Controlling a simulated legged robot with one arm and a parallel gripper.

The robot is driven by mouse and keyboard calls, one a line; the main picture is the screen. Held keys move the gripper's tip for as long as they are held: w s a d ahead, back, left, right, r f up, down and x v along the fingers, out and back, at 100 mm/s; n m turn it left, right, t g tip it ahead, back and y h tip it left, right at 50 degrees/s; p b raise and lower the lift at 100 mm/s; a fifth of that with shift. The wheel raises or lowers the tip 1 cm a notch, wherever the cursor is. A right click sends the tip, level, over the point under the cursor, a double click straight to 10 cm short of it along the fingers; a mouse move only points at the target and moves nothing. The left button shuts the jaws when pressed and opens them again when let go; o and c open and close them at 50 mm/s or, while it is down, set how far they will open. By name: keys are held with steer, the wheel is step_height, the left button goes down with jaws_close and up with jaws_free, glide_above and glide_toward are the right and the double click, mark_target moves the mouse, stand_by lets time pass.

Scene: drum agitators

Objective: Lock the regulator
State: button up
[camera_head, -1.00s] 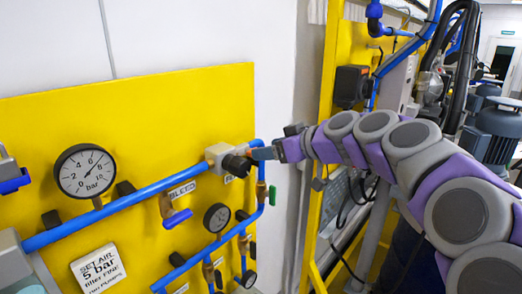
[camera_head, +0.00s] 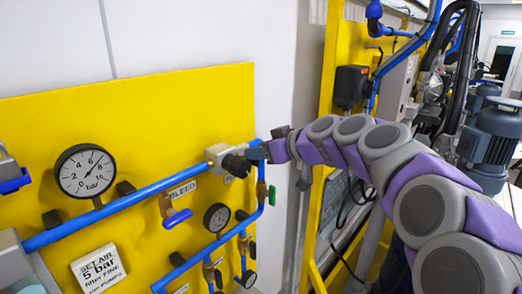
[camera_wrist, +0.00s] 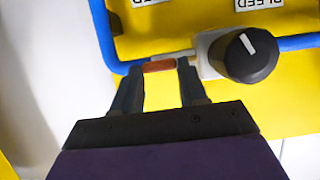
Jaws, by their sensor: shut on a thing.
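The regulator is on the blue pipe of the yellow panel. It has a pale metal body (camera_head: 215,154) and a black round knob (camera_head: 236,166). In the wrist view the knob (camera_wrist: 250,55) carries a white mark. My gripper (camera_head: 258,153) is at the right side of the regulator, close to the knob. In the wrist view my gripper (camera_wrist: 158,72) has its two fingers on either side of a small orange-brown piece (camera_wrist: 158,65) beside the knob, and is shut on it. What this piece attaches to is partly hidden.
A pressure gauge (camera_head: 87,171) sits to the left, with a blue-handled valve (camera_head: 176,216) below the pipe. A blue pipe (camera_head: 110,205) runs across the yellow panel (camera_head: 150,110). A smaller gauge (camera_head: 216,217) and further pipes lie below. A yellow frame (camera_head: 331,110) stands to the right.

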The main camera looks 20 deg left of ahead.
steer(key=c, duration=0.4)
steer(key=shift+w+m, duration=0.1)
steer(key=shift+m, duration=0.2)
steer(key=shift+w+d+f+m+g+y+p, duration=0.1)
steer(key=shift+w+f+m+g+y+p, duration=0.2)
steer(key=shift+m+g+y+p, duration=1.35)
steer(key=shift+w+d+f+m+y+p, duration=0.2)
steer(key=shift+m+p, duration=0.65)
steer(key=shift+m, duration=1.85)
steer(key=shift+w+d+f+m+g+y+p, duration=0.1)
steer(key=shift+w+f+m+g+y+p, duration=0.2)
steer(key=shift+m+g+y+p, duration=1.35)
steer(key=shift+s+f+m+t+h+b, duration=0.15)
steer(key=shift+m+t+h+b, duration=0.2)
steer(key=shift+m+t+h, duration=0.35)
